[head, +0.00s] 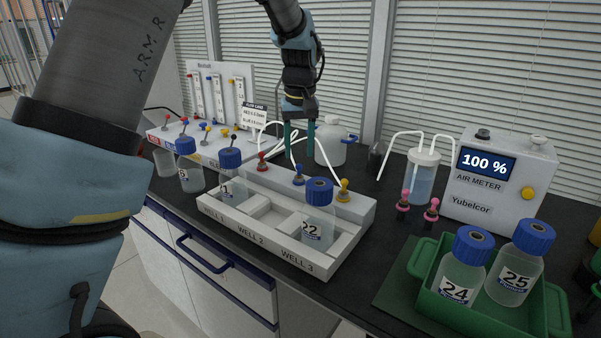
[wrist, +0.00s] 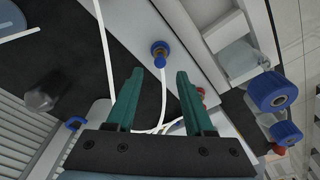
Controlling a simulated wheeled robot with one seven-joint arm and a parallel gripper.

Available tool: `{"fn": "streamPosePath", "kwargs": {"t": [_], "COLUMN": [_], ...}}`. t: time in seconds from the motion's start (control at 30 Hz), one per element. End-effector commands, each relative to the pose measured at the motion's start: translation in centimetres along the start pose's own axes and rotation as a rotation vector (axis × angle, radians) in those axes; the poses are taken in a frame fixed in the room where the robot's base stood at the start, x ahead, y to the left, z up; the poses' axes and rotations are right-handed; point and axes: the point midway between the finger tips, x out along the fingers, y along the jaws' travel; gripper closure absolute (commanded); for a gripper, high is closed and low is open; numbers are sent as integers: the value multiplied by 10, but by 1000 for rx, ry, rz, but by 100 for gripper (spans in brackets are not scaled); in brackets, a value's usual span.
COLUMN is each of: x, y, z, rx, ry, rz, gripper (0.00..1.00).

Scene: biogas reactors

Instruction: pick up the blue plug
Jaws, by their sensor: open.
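The blue plug (head: 299,176) stands on the back ledge of the white well rack, between a red plug (head: 262,161) and a yellow plug (head: 343,190). In the wrist view the blue plug (wrist: 160,50) shows just beyond the fingertips, roughly centred between them, with a white tube running from it. My gripper (head: 299,152) has teal fingers and points down above and behind the blue plug. It is open and empty, its fingers apart from the plug. In the wrist view my gripper (wrist: 160,75) has white tubing passing behind and between its fingers.
The well rack (head: 220,215) holds capped bottles, including bottle 22 (head: 319,215). A white round vessel (head: 331,142) stands close behind my gripper. White tubes (head: 272,128) loop around the fingers. A green tray (head: 545,300) with bottles and an air meter (head: 500,178) stand to the right.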

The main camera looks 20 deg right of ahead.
Motion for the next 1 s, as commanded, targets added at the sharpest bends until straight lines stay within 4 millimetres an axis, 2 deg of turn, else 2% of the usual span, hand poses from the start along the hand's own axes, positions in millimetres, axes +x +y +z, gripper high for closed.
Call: {"fn": "streamPosePath", "kwargs": {"t": [0.4, 0.67, 1.0], "x": [48, 51, 51], "y": [2, 2, 2], "z": [6, 6, 6], "rx": [-1, 0, 0], "ry": [-2, 0, 0], "rz": [0, 2, 2], "gripper": [47, 47, 86]}}
